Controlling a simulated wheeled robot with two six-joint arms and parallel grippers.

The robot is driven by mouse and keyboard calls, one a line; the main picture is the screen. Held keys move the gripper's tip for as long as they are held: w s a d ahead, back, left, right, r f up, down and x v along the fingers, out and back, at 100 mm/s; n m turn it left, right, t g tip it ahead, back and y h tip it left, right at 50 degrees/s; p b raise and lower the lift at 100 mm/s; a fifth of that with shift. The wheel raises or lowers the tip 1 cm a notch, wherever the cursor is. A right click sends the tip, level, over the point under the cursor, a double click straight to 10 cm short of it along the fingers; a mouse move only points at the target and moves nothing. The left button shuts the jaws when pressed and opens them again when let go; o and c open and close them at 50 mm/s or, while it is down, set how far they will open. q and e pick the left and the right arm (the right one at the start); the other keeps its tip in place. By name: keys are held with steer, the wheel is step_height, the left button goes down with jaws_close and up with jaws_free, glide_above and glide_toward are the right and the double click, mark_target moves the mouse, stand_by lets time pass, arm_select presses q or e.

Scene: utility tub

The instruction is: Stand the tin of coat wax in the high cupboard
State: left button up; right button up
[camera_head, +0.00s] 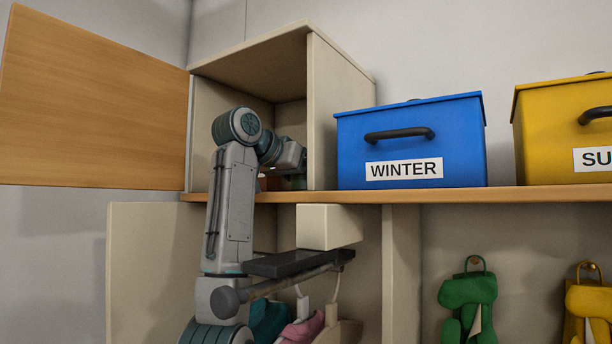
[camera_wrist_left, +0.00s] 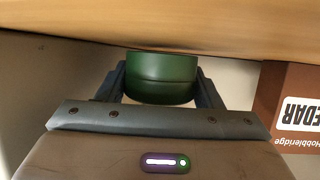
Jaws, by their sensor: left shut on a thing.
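The high cupboard (camera_head: 342,115) stands open on the shelf, its wooden door (camera_head: 90,105) swung out to the left. My left arm reaches into it, and my left gripper (camera_head: 296,170) is partly hidden by the arm. In the left wrist view my left gripper (camera_wrist_left: 162,82) is shut on a dark green round tin (camera_wrist_left: 160,80), one finger on each side. The tin's edge meets the wooden board (camera_wrist_left: 160,25) across the top of that view; I cannot tell whether they touch. My right gripper is not in view.
A brown box with a white label (camera_wrist_left: 290,100) stands beside the tin in the left wrist view. A blue WINTER box (camera_head: 410,145) and a yellow box (camera_head: 560,130) stand on the shelf (camera_head: 450,195) right of the cupboard. Bags hang below.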

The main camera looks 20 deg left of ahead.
arm_select(q)
steer(key=shift+w+a+f, duration=0.1)
steer(key=shift+w+f, duration=0.1)
steer(key=shift+w, duration=0.05)
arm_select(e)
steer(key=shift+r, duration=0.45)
arm_select(q)
steer(key=shift+s, duration=0.1)
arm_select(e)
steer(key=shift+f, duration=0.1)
arm_select(q)
steer(key=shift+f, duration=0.2)
steer(key=o, duration=1)
steer(key=shift+r, duration=0.1)
